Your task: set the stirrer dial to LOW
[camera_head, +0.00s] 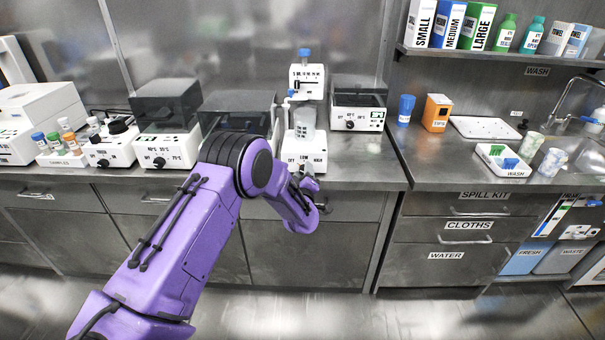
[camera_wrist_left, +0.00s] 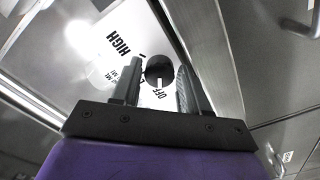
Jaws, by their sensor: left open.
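The stirrer (camera_head: 302,150) is a white box under a glass vessel, with its front facing me behind my left gripper (camera_head: 308,184). Its dial (camera_wrist_left: 160,69) is a black round knob in the left wrist view. The dial's white mark points down at the OFF label. A HIGH label shows to the upper left, and a label between them is partly hidden by a finger. My left gripper is open, with one finger on each side of the dial. I cannot tell whether either finger touches it. My right gripper is not in view.
A white device with a dial (camera_head: 356,112) stands right of the stirrer, and a dark-lidded one (camera_head: 167,115) stands farther left. The counter edge and drawers (camera_head: 345,206) lie below. A sink (camera_head: 585,150) and wash tray (camera_head: 503,160) are at the right.

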